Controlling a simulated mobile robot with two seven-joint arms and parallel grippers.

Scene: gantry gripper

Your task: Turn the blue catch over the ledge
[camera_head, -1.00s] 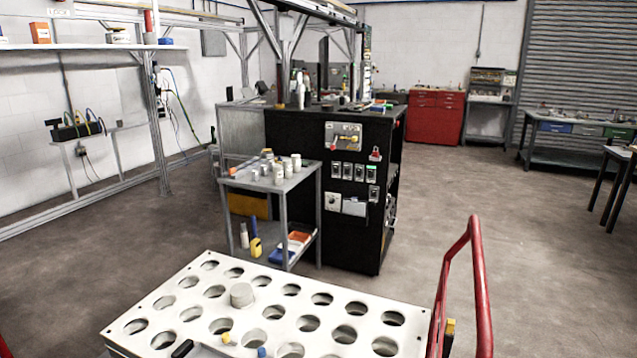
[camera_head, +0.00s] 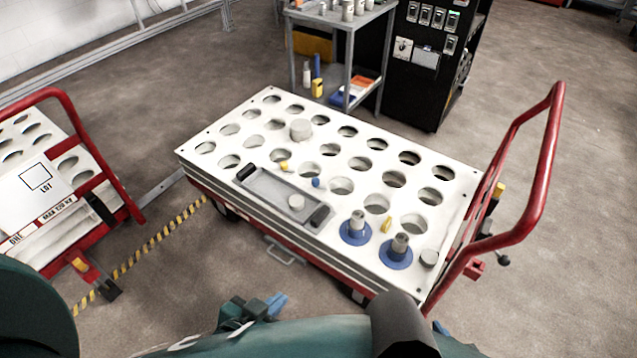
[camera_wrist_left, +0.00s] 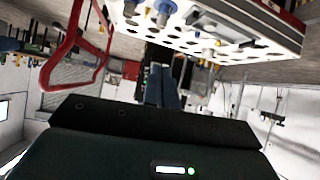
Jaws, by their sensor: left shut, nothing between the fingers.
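No part stands out clearly as the blue catch or its ledge. The blue parts on the white perforated cart top (camera_head: 228,146) are a small blue knob (camera_head: 316,183) by the grey tray and two blue round flanges with metal posts, one nearer the tray (camera_head: 355,238) and one further right (camera_head: 396,257). My left gripper (camera_head: 277,303) is low in the head view, in front of the cart's near side, apart from those parts. Its blue fingers also show in the left wrist view (camera_wrist_left: 162,90), shut and empty. My right gripper is not recognisable.
A grey tray (camera_head: 262,194) with dark handles lies on the cart top. A red handrail (camera_head: 545,160) rises at the cart's right end. Another red cart (camera_head: 125,195) stands at the left. A shelf trolley (camera_head: 345,22) stands behind. Floor is open to the right.

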